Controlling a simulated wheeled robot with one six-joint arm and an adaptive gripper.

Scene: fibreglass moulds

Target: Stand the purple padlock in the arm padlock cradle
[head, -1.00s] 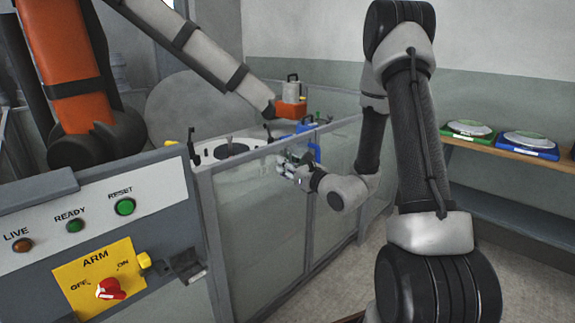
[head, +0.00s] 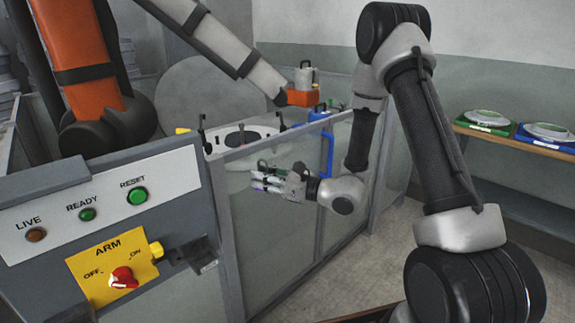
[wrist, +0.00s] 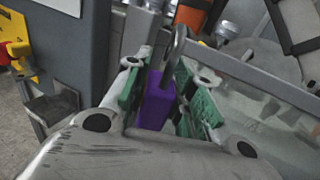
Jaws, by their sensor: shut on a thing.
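The purple padlock (wrist: 157,103) is between the green finger pads of my gripper (wrist: 161,84) in the wrist view. Its grey shackle (wrist: 178,46) points up and away from the palm. In the head view my gripper (head: 264,178) is in front of the clear guard panels, with a little purple showing at its tips. The arm padlock cradle appears to be the dark bracket (head: 187,253) to the right of the yellow ARM plate (head: 112,268). The bracket also shows in the wrist view (wrist: 55,106), left of my gripper and apart from the padlock.
A grey control box (head: 165,190) with LIVE, READY and RESET lights stands at the left. The red ARM switch (head: 123,279) is beside the bracket. A glazed guard fence (head: 275,225) runs behind my gripper. Open floor (head: 370,255) lies to its right.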

